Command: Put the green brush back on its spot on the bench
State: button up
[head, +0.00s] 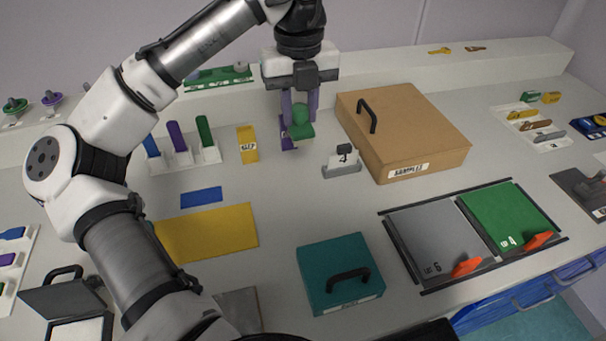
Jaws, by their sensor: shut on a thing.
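My gripper (300,108) is above the back middle of the bench, pointing down, its fingers shut on a green thing. This looks like the green brush (300,130), with a rounded lower part showing below the fingers; the fingers hide its upper part. I cannot tell whether it touches anything below. A purple block (287,137) shows just behind and left of it. The bench (330,210) is pale grey. No spot marked for the brush can be made out with certainty; a blue patch (201,197) and a yellow mat (207,233) lie to the left.
A cardboard box (420,125) with a handle stands close right of my gripper. A teal case (340,270) is nearer.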

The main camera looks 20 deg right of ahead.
aim_at(300, 123)
notch_tip(300, 123, down, 15)
jog(key=shift+f+p, duration=0.1)
jog(key=shift+p, duration=0.2)
jog(key=shift+f, duration=0.15)
jog(key=o, duration=1)
jog(key=shift+r, duration=0.2)
notch_tip(300, 123, up, 12)
jog(key=shift+r+b, duration=0.1)
jog(key=shift+b, duration=0.35)
